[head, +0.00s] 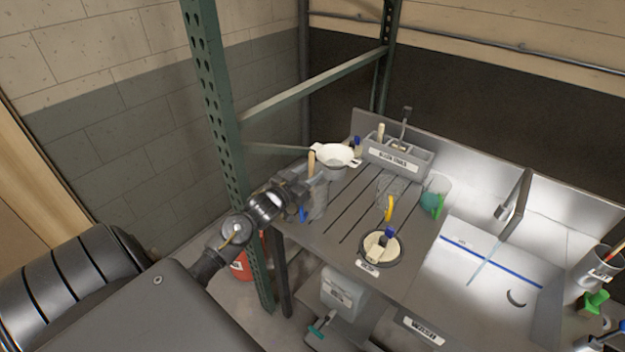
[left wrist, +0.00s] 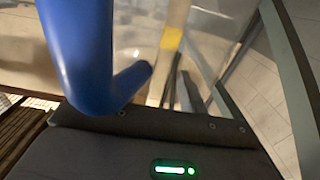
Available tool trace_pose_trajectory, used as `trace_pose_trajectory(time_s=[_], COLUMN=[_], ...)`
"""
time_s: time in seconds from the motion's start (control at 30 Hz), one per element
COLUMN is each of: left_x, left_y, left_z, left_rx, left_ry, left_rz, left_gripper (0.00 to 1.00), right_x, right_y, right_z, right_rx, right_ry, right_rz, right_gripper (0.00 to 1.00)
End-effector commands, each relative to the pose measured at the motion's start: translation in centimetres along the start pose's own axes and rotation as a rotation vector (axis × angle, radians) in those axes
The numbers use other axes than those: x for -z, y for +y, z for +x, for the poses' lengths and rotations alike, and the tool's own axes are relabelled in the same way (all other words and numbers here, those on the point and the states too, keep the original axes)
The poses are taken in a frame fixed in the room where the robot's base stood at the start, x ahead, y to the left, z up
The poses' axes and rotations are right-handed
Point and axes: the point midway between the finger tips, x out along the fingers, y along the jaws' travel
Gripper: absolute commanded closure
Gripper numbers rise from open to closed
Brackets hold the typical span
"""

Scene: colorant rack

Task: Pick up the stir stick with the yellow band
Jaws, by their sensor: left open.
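The stir stick with the yellow band (left wrist: 172,38) shows in the left wrist view as a pale stick, slanting behind or inside a clear wall. In the head view a pale stick (head: 311,162) stands up from a clear container (head: 320,203) at the left end of the grey counter; its band cannot be made out there. My left gripper (head: 297,196) is open, right beside this container. In the left wrist view its dark fingers (left wrist: 187,92) are close to the stick's lower part; contact cannot be told. My right gripper cannot be made out.
A thick blue curved piece (left wrist: 85,55) fills the left wrist view's upper left. A white strainer (head: 335,156) and a grey caddy (head: 398,158) stand behind. A round pot (head: 381,262) and a basin (head: 470,275) lie right.

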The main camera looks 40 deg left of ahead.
Motion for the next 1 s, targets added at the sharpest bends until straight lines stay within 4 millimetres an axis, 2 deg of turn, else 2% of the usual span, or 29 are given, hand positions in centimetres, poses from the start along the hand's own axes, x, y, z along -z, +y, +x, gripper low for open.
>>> trace_pose_trajectory(time_s=[0.2, 0.23, 0.53, 0.83, 1.0], left_x=[-0.1, -0.1, -0.1, 0.2, 2.3], left_y=[0.0, 0.0, 0.0, 0.0, 0.0], left_z=[0.1, 0.1, 0.1, 0.1, 0.1], left_rx=[0.000, 0.000, 0.000, 0.000, -0.001], left_ry=[0.000, 0.000, 0.000, 0.001, 0.004], left_rz=[0.000, 0.000, 0.000, 0.000, 0.003], left_gripper=[0.58, 0.61, 1.00, 1.00, 1.00], right_x=[-0.1, -0.1, -0.2, -0.2, -0.2], right_y=[0.2, 0.2, 0.3, 0.3, 0.3], right_z=[0.0, 0.0, 0.0, 0.1, 0.7], right_rx=[-0.002, -0.002, -0.004, -0.004, -0.003], right_ry=[-0.001, -0.001, -0.002, -0.003, -0.003], right_rz=[-0.001, -0.001, -0.002, -0.002, -0.002], right_gripper=[0.68, 0.68, 0.68, 0.68, 0.68])
